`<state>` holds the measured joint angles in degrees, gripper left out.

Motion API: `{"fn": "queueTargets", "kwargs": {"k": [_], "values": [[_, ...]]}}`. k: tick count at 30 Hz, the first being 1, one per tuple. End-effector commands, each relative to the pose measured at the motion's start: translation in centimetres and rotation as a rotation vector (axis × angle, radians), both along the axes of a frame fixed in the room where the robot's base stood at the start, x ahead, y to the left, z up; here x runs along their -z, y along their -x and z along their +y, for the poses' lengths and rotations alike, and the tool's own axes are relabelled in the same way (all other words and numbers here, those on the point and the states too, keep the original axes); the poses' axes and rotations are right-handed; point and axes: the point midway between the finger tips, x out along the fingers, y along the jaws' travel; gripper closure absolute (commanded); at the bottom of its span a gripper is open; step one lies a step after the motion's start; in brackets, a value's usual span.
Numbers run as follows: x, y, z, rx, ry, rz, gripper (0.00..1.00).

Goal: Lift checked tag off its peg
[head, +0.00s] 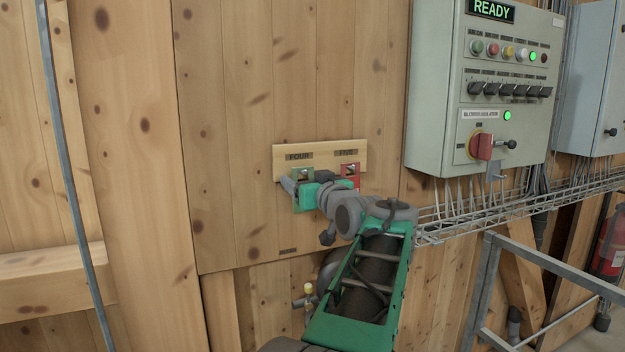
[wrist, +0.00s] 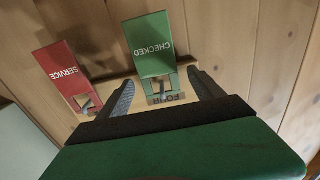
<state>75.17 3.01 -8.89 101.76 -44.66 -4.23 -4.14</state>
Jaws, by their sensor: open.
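The green checked tag (head: 302,174) hangs on its peg under the label FOUR on a wooden board (head: 312,149). In the wrist view the tag (wrist: 152,45) appears upside down, with its white word CHECKED readable. My gripper (head: 291,187) is at the tag in the head view and covers part of it. In the wrist view my gripper (wrist: 163,80) is open, with one finger on each side of the tag's peg end. Nothing is held. I cannot tell whether either finger touches the tag.
A red service tag (wrist: 66,75) hangs close beside it, under the label FIVE; it also shows in the head view (head: 351,173). A grey control cabinet (head: 440,110) stands to the right, above a cable tray (head: 500,210). Bare planks lie to the left.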

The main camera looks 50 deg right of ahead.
Motion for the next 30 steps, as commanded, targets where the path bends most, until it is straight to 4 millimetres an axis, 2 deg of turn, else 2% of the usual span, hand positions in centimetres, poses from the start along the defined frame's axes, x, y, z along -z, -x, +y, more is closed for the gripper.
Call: {"fn": "queueTargets", "kwargs": {"k": [8,30], "values": [[0.08,-0.21,-0.14,0.001,-0.001,0.001,0.25],[0.07,-0.19,-0.11,0.001,-0.001,0.001,0.86]]}}
